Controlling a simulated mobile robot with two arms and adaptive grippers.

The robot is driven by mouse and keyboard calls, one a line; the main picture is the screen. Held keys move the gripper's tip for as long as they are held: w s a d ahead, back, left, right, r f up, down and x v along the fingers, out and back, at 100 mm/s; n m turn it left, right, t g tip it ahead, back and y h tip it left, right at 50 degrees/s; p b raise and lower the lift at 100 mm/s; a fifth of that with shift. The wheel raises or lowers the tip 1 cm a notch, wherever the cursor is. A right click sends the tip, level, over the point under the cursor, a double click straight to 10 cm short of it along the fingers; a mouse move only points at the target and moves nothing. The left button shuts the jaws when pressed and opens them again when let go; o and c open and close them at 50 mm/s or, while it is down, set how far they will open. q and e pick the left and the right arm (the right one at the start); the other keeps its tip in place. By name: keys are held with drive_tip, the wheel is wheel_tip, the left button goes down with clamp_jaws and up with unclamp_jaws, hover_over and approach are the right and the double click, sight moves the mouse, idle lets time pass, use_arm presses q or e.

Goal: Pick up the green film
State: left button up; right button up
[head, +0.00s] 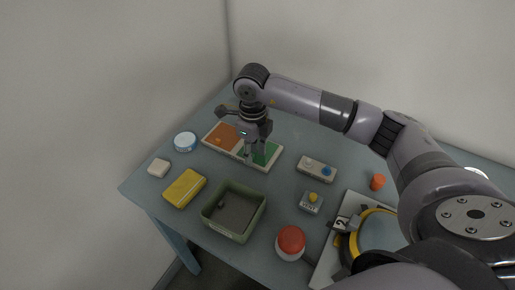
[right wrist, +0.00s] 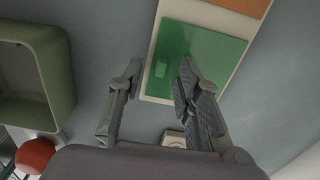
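The green film (head: 268,154) lies flat on the right part of a cream board, beside an orange film (head: 225,137). In the right wrist view the green film (right wrist: 205,60) is a bright green rectangle with a small raised green tab (right wrist: 160,67). My right gripper (head: 253,155) is above the green film, pointing down. In the right wrist view its fingers (right wrist: 160,85) are apart, with the tab seen between them and nothing gripped. My left gripper is not in view.
A green open bin (head: 210,217) stands in front of the board.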

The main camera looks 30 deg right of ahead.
drive_tip(key=shift+c, duration=0.2)
clamp_jaws()
idle(0.3)
